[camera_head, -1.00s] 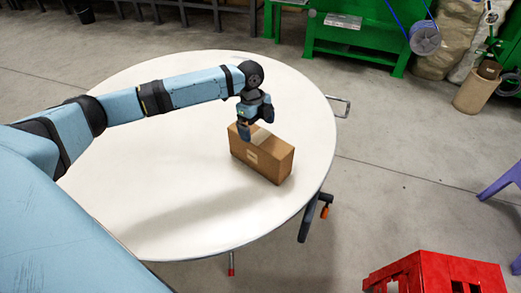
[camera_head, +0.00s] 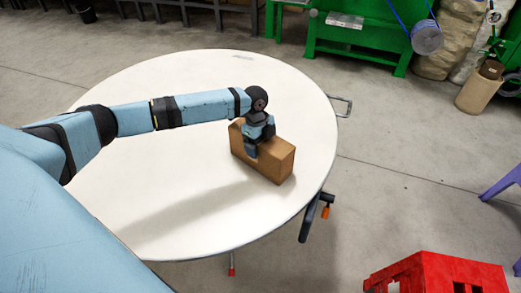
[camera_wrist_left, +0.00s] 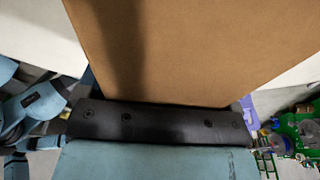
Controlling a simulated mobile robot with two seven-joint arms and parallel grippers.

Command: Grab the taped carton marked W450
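A brown carton (camera_head: 275,160) stands on the white round table (camera_head: 190,215) near its right side. My left gripper (camera_head: 251,150) is over the carton's left part, with one finger down in front of its near long face. The far finger is hidden, so I cannot tell whether the grip is closed. The wrist view shows the carton's plain brown surface (camera_wrist_left: 190,50) very close, right up to the dark bar of the gripper. No W450 mark or tape is readable now. My right gripper is not in view.
The tabletop left of and in front of the carton is bare. A handle with an orange tip (camera_head: 325,212) juts from the table's right edge. A red crate (camera_head: 435,272) stands on the floor at the lower right. Green machinery (camera_head: 350,30) is at the back.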

